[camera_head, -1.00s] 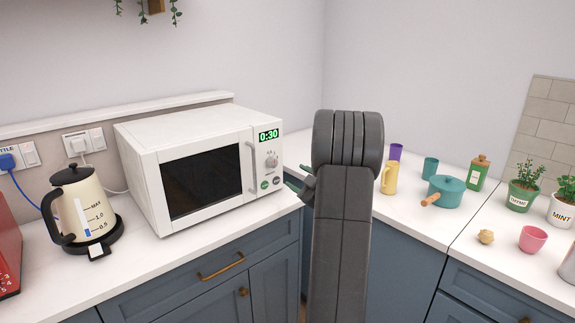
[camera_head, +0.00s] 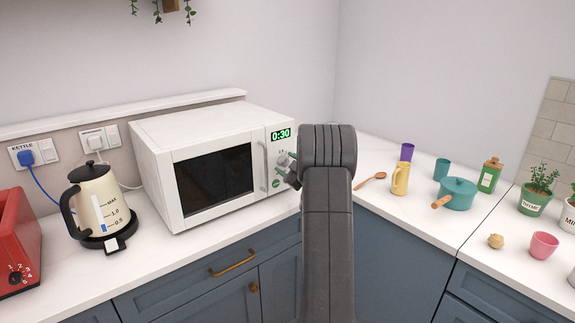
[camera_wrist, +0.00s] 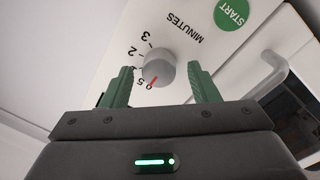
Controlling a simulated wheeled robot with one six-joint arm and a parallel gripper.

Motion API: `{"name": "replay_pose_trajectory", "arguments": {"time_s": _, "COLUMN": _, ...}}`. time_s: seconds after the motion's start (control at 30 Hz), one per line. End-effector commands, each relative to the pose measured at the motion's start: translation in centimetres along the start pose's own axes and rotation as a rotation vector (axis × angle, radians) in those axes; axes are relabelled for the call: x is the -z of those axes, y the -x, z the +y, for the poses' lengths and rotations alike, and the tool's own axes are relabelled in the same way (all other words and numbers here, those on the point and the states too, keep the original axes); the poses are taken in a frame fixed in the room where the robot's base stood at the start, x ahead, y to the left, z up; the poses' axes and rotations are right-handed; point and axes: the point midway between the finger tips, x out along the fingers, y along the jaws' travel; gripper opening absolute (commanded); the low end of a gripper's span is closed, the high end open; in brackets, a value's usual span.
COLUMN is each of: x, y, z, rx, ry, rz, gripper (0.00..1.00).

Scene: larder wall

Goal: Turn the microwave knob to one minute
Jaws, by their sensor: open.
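The white microwave (camera_head: 215,125) stands on the counter, its green display (camera_head: 281,134) reading 0:30. Its grey round knob (camera_wrist: 158,70) is in the middle of the wrist view. The knob's red mark points down-left in that view, near the low end of the minutes scale, by a "5". The 2 and 3 marks are visible; no 1 shows clearly. My gripper (camera_wrist: 160,68) is open, with one green finger on each side of the knob and visible gaps to it. In the head view my arm's end partly hides the knob area, and the green fingers (camera_head: 288,168) are at the panel.
The round green START button (camera_wrist: 231,13) and the door handle (camera_wrist: 285,82) are close to the fingers. A cream kettle (camera_head: 97,205) and red toaster (camera_head: 15,240) stand left.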

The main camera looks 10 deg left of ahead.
Motion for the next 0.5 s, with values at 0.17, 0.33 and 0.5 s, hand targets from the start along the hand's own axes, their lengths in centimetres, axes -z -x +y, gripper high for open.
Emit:
{"name": "replay_pose_trajectory", "arguments": {"time_s": 0.17, "x": 0.0, "y": 0.03, "z": 0.02, "rx": 0.0, "ry": 0.0, "rz": 0.0, "gripper": 0.31}}
{"name": "replay_pose_trajectory", "arguments": {"time_s": 0.33, "x": -0.01, "y": 0.04, "z": 0.02, "rx": 0.0, "ry": 0.0, "rz": 0.0, "gripper": 0.1}}
{"name": "replay_pose_trajectory", "arguments": {"time_s": 0.5, "x": 0.01, "y": 0.05, "z": 0.04, "rx": 0.001, "ry": -0.014, "rz": -0.001, "gripper": 0.1}}
